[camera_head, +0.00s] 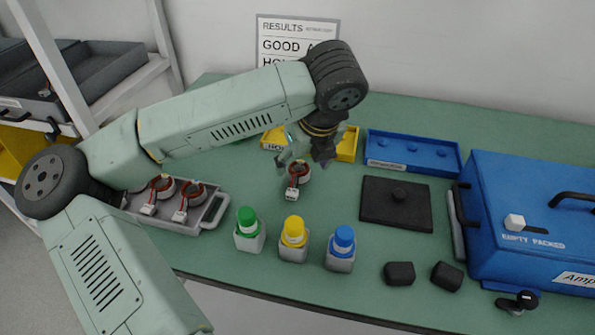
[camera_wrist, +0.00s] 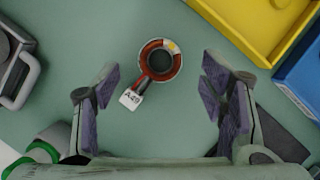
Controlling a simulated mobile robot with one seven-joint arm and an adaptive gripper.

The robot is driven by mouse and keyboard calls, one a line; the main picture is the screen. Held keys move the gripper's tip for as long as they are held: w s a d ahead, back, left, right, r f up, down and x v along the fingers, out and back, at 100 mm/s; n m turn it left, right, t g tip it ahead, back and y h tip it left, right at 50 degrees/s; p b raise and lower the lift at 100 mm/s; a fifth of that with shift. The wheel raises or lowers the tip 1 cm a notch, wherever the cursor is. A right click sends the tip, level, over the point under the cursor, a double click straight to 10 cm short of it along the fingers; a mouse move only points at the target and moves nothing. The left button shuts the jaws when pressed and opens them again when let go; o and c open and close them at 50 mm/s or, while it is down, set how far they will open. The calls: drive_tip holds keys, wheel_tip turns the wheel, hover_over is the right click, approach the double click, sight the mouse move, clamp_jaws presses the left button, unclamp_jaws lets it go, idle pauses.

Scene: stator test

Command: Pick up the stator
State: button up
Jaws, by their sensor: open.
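A stator (camera_head: 299,175), a ring with red-brown windings and a white tag, lies on the green table below my gripper. My gripper (camera_wrist: 160,95) is open and empty, with one purple-padded finger on each side of the stator's column. The ring is a little beyond the fingertips and apart from them. In the head view my gripper (camera_head: 308,150) hangs just above and behind the stator, partly hidden by my wrist.
Two more stators (camera_head: 162,187) (camera_head: 194,194) sit in a grey tray (camera_head: 213,211) at left. Green, yellow and blue-capped bottles (camera_head: 293,240) stand in front. A yellow bin (camera_head: 347,143), blue tray (camera_head: 440,158), dark plate (camera_head: 380,212) and blue case (camera_head: 510,210) are behind and right.

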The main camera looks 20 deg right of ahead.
sight(300, 168)
drive_tip(key=shift+p+x, duration=0.3)
drive_tip(key=shift+x, duration=1.3)
drive_tip(key=shift+c, duration=0.2)
